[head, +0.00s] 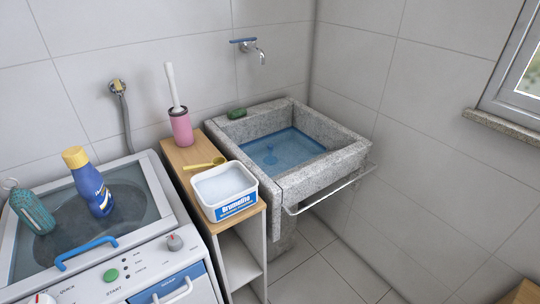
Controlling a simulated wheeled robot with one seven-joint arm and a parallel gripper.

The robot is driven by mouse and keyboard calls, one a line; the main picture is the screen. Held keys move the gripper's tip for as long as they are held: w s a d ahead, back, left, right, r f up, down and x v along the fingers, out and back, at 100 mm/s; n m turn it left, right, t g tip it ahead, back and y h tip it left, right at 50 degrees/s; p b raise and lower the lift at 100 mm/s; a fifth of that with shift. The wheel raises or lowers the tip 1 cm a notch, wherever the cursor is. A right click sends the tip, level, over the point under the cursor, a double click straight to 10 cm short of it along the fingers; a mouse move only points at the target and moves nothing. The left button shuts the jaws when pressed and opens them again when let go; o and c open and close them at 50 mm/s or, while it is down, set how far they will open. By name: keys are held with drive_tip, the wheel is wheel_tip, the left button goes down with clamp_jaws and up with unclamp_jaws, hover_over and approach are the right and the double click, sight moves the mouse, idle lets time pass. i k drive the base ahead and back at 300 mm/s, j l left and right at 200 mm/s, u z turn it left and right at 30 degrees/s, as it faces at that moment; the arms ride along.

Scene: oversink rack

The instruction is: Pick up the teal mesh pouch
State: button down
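A teal, patterned, rounded object that looks like the mesh pouch (32,210) lies tilted on the glass lid of the washing machine, at the far left in the head view. A thin loop shows at its upper end. It is apart from the blue bottle to its right. My gripper is not in view.
A blue bottle with a yellow cap (90,185) stands on the washing machine lid (150,173), behind its blue handle (86,252). A narrow shelf (178,158) holds a pink brush holder (181,128), yellow scoop (205,163) and white tub (233,207). The stone sink (352,156) stands right.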

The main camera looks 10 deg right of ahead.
sight(28, 207)
drive_tip(key=i+j+u, duration=0.15)
drive_tip(key=i+u, duration=0.15)
drive_tip(key=i, duration=0.25)
drive_tip(key=i+u, duration=0.3)
drive_tip(key=i, duration=0.5)
